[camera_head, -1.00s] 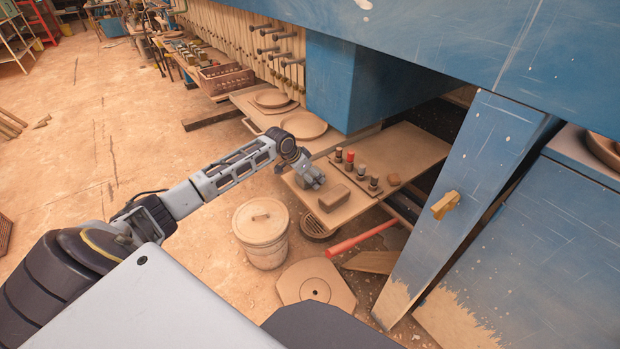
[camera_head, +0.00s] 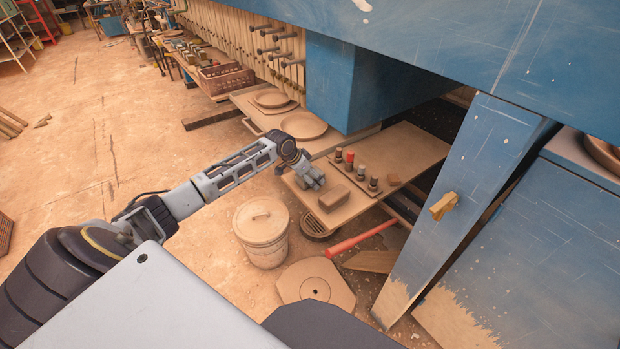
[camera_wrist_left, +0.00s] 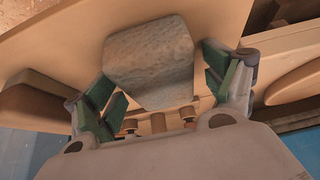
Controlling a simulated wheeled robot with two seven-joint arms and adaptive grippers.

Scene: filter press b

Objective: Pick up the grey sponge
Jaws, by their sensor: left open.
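The grey sponge (camera_wrist_left: 152,60) is a rough, block-shaped piece in the left wrist view. It lies on the brown shelf board, between the two green-padded fingers of my left gripper (camera_wrist_left: 165,92). The fingers are spread apart, with a gap visible on the sponge's left side; contact on the right is hard to judge. In the head view my left gripper (camera_head: 312,180) is low over the front left part of the shelf board (camera_head: 410,150). The sponge is largely hidden by the gripper there. My right gripper is not in view.
A brown block (camera_head: 334,198) lies just right of the gripper. A round plate (camera_head: 304,125) lies at the back left. A lidded bucket (camera_head: 262,230) stands on the floor in front. The blue cabinet (camera_head: 340,85) overhangs the shelf.

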